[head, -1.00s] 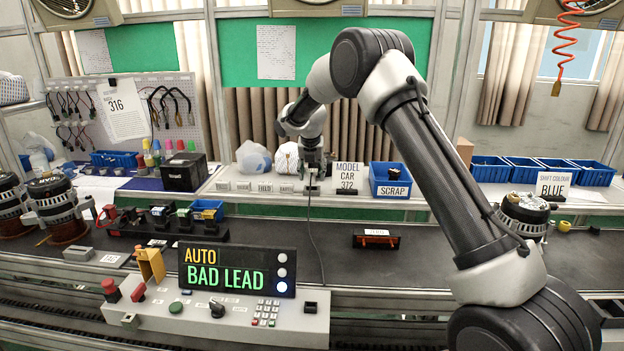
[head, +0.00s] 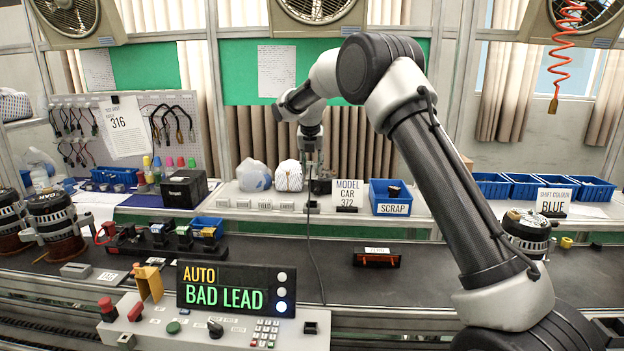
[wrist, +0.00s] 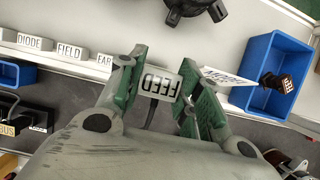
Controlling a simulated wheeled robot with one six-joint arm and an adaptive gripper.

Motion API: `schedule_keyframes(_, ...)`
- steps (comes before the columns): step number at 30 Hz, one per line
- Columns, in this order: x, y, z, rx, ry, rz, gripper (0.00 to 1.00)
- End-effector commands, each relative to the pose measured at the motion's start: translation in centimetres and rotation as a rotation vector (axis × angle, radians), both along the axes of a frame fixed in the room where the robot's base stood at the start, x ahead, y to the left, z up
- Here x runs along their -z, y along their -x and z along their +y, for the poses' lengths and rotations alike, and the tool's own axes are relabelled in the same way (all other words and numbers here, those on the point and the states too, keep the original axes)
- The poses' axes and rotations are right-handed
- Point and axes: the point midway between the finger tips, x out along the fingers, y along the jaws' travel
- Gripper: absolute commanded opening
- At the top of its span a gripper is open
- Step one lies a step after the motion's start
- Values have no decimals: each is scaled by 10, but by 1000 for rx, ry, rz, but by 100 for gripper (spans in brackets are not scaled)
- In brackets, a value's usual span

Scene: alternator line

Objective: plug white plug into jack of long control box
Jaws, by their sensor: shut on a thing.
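A dark cable (wrist: 151,113) leads from the plug back under my gripper. In the head view my gripper (head: 312,176) is over the front of the back shelf, and the cable (head: 312,252) hangs down across the dark belt. The long pale control box (head: 165,338) stands at the front left, well apart from my gripper. A dark square socket (head: 311,327) shows at its right end; I cannot tell whether it is the jack.
White blocks lettered DIODE and FIELD (wrist: 70,51) line the shelf edge beside my gripper. A blue scrap bin (head: 390,199) and a MODEL CAR card (head: 348,193) stand to the right. The BAD LEAD display (head: 237,288) rises from the control box. The belt's middle (head: 270,262) is mostly clear.

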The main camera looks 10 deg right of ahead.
Motion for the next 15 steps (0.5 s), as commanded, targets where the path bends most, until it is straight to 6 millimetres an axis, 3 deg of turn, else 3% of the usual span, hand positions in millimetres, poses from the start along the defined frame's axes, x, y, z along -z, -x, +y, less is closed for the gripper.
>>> schedule_keyframes(15,-35,0,0,0,0,-1,10)
